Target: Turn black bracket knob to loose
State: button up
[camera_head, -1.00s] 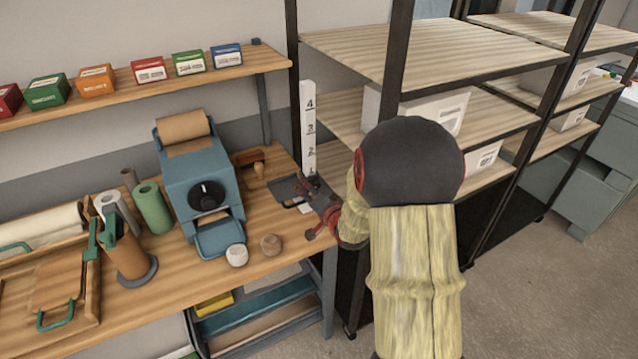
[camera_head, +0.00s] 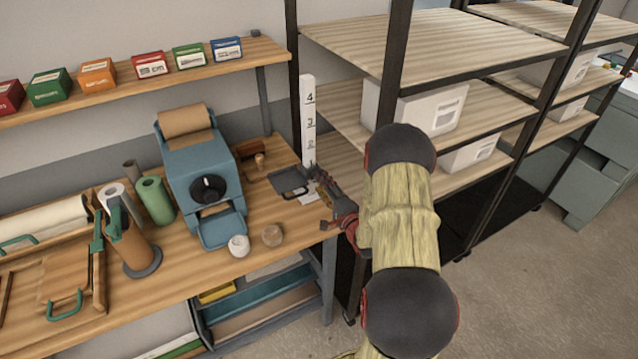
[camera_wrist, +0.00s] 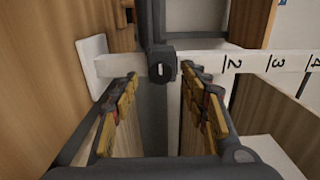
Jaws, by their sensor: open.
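The black bracket knob (camera_wrist: 160,67) faces me in the wrist view, with a short white upright mark on its face. It sits at the white numbered post (camera_wrist: 218,66), on the dark bracket, which shows in the head view as a dark tray-like piece (camera_head: 287,181) at the foot of the post (camera_head: 308,122). My gripper (camera_wrist: 160,75) is open, one finger on each side of the knob in the picture, with nothing held. I cannot tell whether the fingertips touch it. In the head view my gripper (camera_head: 322,188) is near the bracket, and the knob is hard to make out.
The blue machine (camera_head: 200,165) stands left of the bracket. A shelf rack (camera_head: 440,45) with white boxes stands close to my arm on the right.

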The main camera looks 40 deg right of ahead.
jog(key=shift+x, duration=0.85)
jog(key=shift+c, duration=1.4)
